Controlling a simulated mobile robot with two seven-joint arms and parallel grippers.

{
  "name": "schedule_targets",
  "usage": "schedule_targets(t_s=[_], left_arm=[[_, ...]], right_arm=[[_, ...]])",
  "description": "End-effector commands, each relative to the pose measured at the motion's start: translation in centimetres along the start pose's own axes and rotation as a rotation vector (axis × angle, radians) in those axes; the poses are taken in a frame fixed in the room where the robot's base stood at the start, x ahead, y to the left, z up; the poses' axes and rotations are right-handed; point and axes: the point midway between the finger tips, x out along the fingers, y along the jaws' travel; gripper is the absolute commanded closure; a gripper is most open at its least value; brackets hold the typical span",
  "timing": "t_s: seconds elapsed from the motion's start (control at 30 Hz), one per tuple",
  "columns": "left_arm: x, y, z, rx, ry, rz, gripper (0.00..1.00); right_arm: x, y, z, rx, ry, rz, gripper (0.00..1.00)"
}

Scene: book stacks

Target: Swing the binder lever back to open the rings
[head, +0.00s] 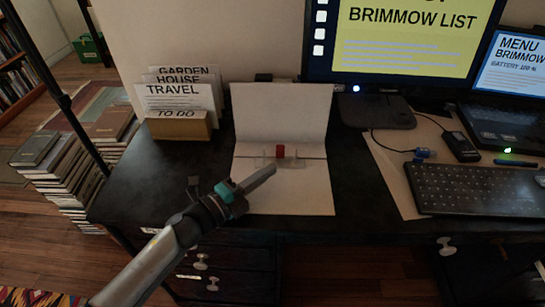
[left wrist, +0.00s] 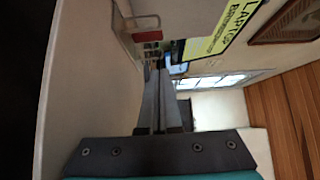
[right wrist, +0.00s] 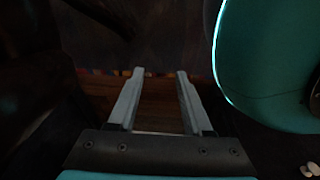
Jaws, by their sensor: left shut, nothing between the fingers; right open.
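The white binder (head: 290,190) lies open on the dark desk, with its back cover standing up. Its metal ring mechanism with a red lever (head: 280,152) is at the fold. The red lever also shows in the left wrist view (left wrist: 151,36), near the top, beside a ring. My left gripper (head: 272,170) is shut and empty, just in front of and a little left of the lever; whether it touches anything is unclear. My right gripper (right wrist: 160,75) is open and empty in the right wrist view, over a dark area away from the binder.
A card holder (head: 178,127) with several labelled cards stands left of the binder. Stacks of books (head: 65,165) stand on the floor at left.

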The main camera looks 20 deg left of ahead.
Motion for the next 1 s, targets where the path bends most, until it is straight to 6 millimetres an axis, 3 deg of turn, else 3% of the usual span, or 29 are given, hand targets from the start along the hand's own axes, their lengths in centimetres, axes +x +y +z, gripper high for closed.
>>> schedule_targets(t_s=[0.13, 0.4, 1.0], left_arm=[[2.5, 0.0, 0.2, 0.003, 0.000, -0.002, 1.00], [4.4, 0.1, 2.4, 0.003, 0.001, 0.000, 1.00], [4.8, 0.0, 2.8, -0.001, 0.001, 0.002, 1.00]], right_arm=[[0.1, -0.6, -1.0, 0.004, 0.008, -0.007, 0.50], [-0.4, -1.4, -2.8, 0.007, 0.014, -0.017, 0.50], [-0.6, -1.4, -3.2, 0.005, 0.016, -0.017, 0.50]])
